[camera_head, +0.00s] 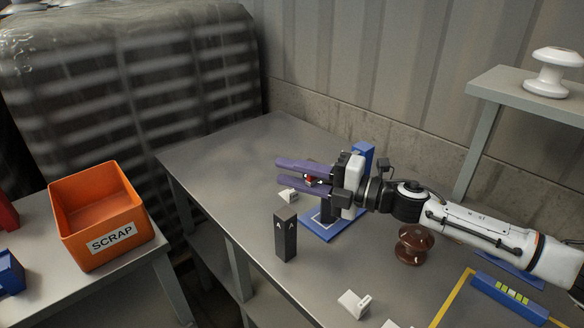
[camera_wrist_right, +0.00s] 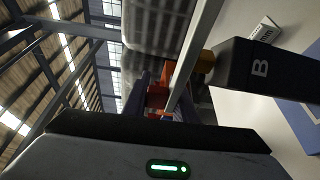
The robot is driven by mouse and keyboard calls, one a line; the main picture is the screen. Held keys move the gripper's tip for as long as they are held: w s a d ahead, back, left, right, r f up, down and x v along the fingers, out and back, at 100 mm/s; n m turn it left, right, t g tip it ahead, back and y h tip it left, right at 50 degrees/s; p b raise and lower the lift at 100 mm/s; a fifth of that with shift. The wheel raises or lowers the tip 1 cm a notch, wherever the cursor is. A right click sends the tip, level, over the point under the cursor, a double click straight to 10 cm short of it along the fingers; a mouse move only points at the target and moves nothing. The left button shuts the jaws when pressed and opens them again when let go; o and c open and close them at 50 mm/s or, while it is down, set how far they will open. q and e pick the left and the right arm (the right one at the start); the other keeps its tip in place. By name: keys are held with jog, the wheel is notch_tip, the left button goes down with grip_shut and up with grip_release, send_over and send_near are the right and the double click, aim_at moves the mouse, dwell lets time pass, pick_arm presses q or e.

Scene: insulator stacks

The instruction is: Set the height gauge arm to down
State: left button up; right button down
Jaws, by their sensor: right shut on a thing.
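My right gripper (camera_head: 303,174) reaches in from the right above the table, its purple fingers pointing left. It is shut on a small red part (camera_head: 310,178), which looks like the handle of the height gauge arm; the fingers hide most of it. The gauge's blue upright (camera_head: 365,150) shows behind the gripper, and a blue base plate (camera_head: 320,228) lies below it. Whether the arm is up or down is hidden. In the right wrist view a dark block marked B (camera_wrist_right: 265,70) is close at the right. My left gripper is not in view.
A dark block marked A (camera_head: 286,238) stands in front of the gripper. A brown insulator (camera_head: 414,244) stands below my right forearm. White pieces (camera_head: 354,303) lie at the front. An orange scrap bin (camera_head: 75,230) stands left. The table's back left is clear.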

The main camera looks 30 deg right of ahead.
aim_at(314, 179)
jog(key=shift+w+d+r, duration=0.1)
jog(key=shift+d+r, duration=0.05)
jog(key=shift+d, duration=0.05)
jog(key=c, duration=1.8)
grip_release()
jog(key=shift+o, duration=0.8)
jog(key=shift+a, duration=0.1)
jog(key=shift+s+d+f, duration=0.25)
jog(key=shift+s+d, duration=0.05)
jog(key=shift+s, duration=0.15)
jog(key=b+v, duration=0.1)
jog(key=v, duration=0.6)
jog(key=shift+s+r, duration=0.1)
jog(key=shift+s, duration=0.05)
jog(key=shift+v, duration=1.1)
